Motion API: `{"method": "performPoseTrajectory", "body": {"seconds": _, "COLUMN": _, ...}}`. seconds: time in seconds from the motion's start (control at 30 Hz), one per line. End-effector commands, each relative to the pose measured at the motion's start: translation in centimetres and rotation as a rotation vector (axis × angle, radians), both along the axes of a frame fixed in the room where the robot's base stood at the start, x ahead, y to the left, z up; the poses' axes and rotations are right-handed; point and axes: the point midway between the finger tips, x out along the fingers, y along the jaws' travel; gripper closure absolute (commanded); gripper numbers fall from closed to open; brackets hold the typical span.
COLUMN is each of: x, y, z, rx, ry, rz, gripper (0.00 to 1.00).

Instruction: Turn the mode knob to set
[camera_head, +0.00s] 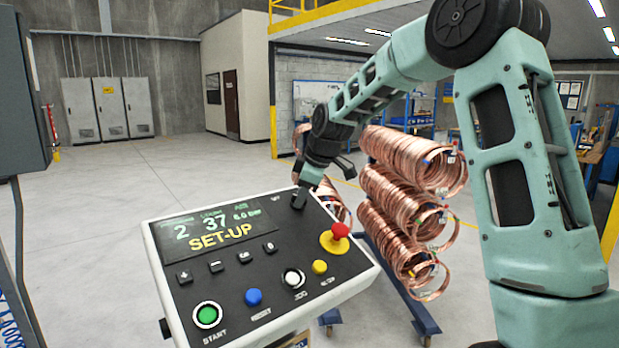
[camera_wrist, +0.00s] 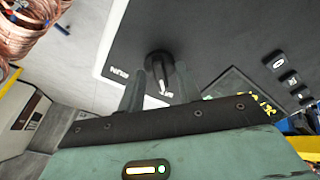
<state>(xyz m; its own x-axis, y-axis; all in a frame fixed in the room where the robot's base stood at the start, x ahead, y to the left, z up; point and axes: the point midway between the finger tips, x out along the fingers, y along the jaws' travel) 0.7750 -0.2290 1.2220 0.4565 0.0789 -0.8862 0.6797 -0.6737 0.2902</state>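The control panel (camera_head: 225,290) faces me in the head view, its display (camera_head: 217,228) reading SET-UP in yellow. The black mode knob (camera_head: 299,201) is at the panel's upper edge, right of the display. In the wrist view the knob (camera_wrist: 161,70) has a raised grip with a white pointer mark. My gripper (camera_head: 309,179) is at the knob, partly covering it in the head view. In the wrist view my gripper (camera_wrist: 160,78) has its two fingers apart, one on each side of the knob, with gaps visible.
A red emergency stop (camera_head: 340,231) on a yellow base sits right of the knob. A green start button (camera_head: 207,316), blue button (camera_head: 254,297), white button (camera_head: 293,278) and yellow button (camera_head: 320,267) lie lower. Copper coils (camera_head: 405,200) on a blue rack stand behind the panel.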

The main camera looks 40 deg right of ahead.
Motion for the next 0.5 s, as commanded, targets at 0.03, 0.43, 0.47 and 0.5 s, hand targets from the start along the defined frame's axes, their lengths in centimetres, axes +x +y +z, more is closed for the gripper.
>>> {"method": "performPoseTrajectory", "body": {"seconds": 0.03, "x": -0.2, "y": -0.1, "z": 0.5, "rx": -0.002, "ry": -0.004, "rz": -0.001, "gripper": 0.65}}
{"method": "performPoseTrajectory", "body": {"seconds": 0.43, "x": -4.1, "y": -0.8, "z": 7.9, "rx": -0.004, "ry": -0.007, "rz": -0.003, "gripper": 0.65}}
{"method": "performPoseTrajectory", "body": {"seconds": 0.47, "x": -4.4, "y": -0.8, "z": 8.5, "rx": -0.004, "ry": -0.007, "rz": -0.003, "gripper": 0.65}}
{"method": "performPoseTrajectory", "body": {"seconds": 0.5, "x": -4.8, "y": -0.9, "z": 9.4, "rx": -0.004, "ry": -0.007, "rz": -0.002, "gripper": 0.65}}
